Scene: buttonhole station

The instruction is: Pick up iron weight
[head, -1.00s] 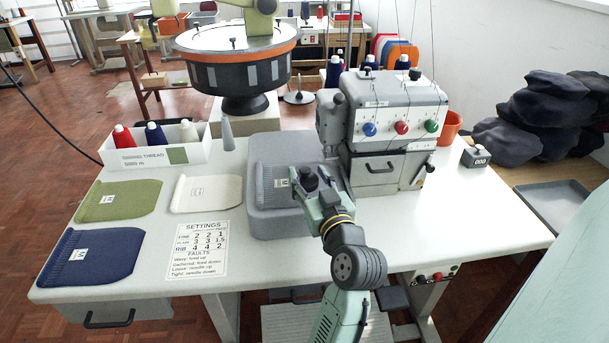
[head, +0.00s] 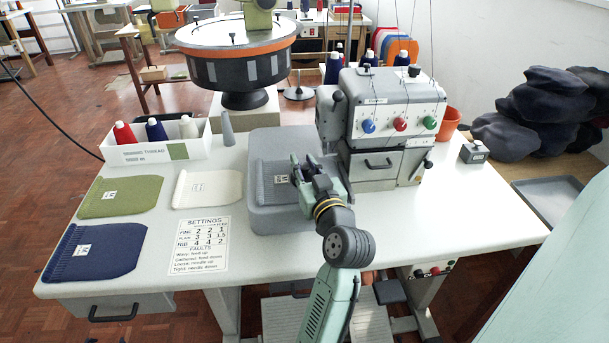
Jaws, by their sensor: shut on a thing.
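The grey machine (head: 388,118) stands close to the right of my gripper. Left are green (head: 120,197), white (head: 208,189) and navy (head: 92,252) pieces, a settings sheet (head: 201,245) and a thread box (head: 160,152). The table's right side is mostly clear.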

